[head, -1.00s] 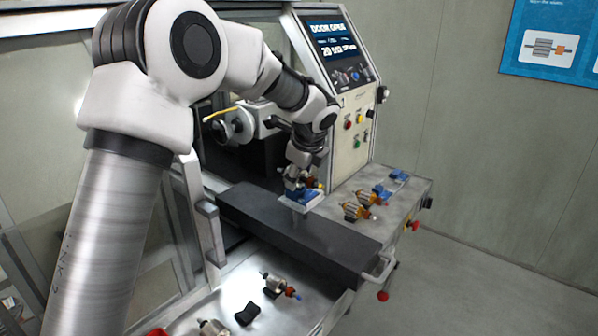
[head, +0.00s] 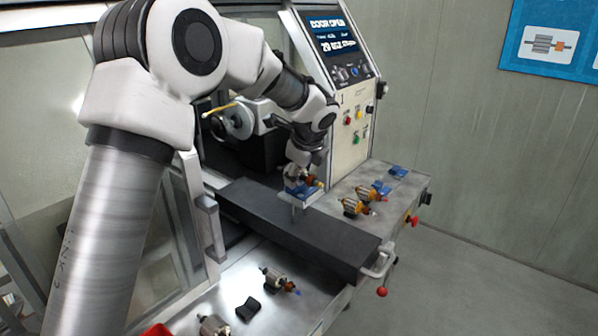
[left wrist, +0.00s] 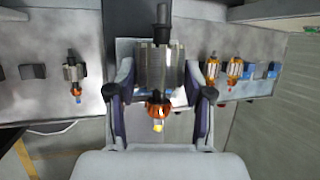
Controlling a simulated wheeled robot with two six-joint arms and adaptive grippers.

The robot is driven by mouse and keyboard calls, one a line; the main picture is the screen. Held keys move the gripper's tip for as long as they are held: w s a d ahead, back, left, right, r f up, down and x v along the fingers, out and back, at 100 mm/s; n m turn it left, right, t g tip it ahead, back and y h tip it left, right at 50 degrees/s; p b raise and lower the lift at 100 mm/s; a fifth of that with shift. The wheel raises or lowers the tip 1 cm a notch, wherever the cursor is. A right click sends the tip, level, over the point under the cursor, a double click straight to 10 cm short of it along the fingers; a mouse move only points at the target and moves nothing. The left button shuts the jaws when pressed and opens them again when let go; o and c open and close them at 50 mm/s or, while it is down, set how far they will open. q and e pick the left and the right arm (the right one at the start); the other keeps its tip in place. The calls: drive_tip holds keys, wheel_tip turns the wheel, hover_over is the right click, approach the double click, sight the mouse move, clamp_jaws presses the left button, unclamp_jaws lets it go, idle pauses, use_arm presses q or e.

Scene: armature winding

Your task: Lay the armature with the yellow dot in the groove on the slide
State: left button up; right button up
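The armature with the yellow dot (left wrist: 158,127) hangs between the fingers of my left gripper (left wrist: 160,85) in the left wrist view. Its shaft points up, its grey core is between the fingers, and its copper end with the dot faces me. The fingers appear to press on both sides of the core. In the head view, my left gripper (head: 303,176) is at the blue holder with the groove (head: 305,189), on the dark slide (head: 300,232). The gripper and armature partly hide the groove, so I cannot tell whether the armature touches it. My right gripper is out of view.
Two copper armatures (head: 355,207) and blue holders (head: 398,172) stand on the bench to the right. In front are a blue-tipped armature (head: 280,280), an empty black holder (head: 248,308) and a red bin (head: 157,330). The control panel (head: 340,50) rises behind.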

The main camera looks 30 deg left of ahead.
use_arm(q)
drive_tip(key=o, duration=0.5)
drive_tip(key=shift+f, duration=0.1)
drive_tip(key=v, duration=1.1)
drive_tip(key=shift+d+r, duration=0.1)
drive_tip(key=shift+r, duration=0.3)
